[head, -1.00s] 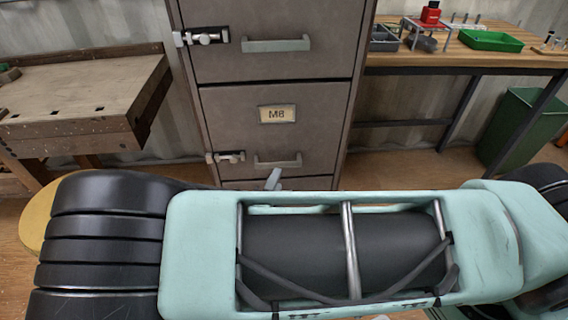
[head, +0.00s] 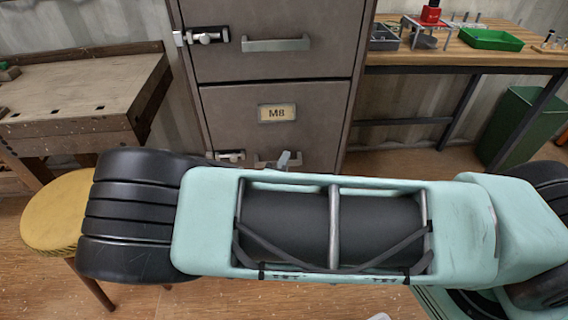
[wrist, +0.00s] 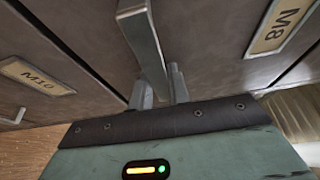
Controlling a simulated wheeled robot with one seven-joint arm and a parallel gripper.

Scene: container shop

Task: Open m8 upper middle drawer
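The grey M8 drawer (head: 305,135) is shut in the cabinet, with its label (head: 277,113) at its middle. Its bar handle (head: 264,161) is partly hidden behind my arm in the head view. In the wrist view the handle (wrist: 150,45) runs down toward my gripper, with the M8 label (wrist: 277,25) on the right. My gripper (wrist: 160,90) has its two fingers apart, one on either side of the handle's near end. Contact with the handle cannot be made out. In the head view only a grey fingertip (head: 284,159) shows beside the handle.
A latch (head: 230,155) sits left of the M8 handle. Another drawer with a handle (head: 276,44) is above, and the M10 label (wrist: 37,76) marks a neighbouring drawer. A wooden bench (head: 75,95) stands left, a yellow stool (head: 55,215) nearer, a worktable (head: 480,55) right.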

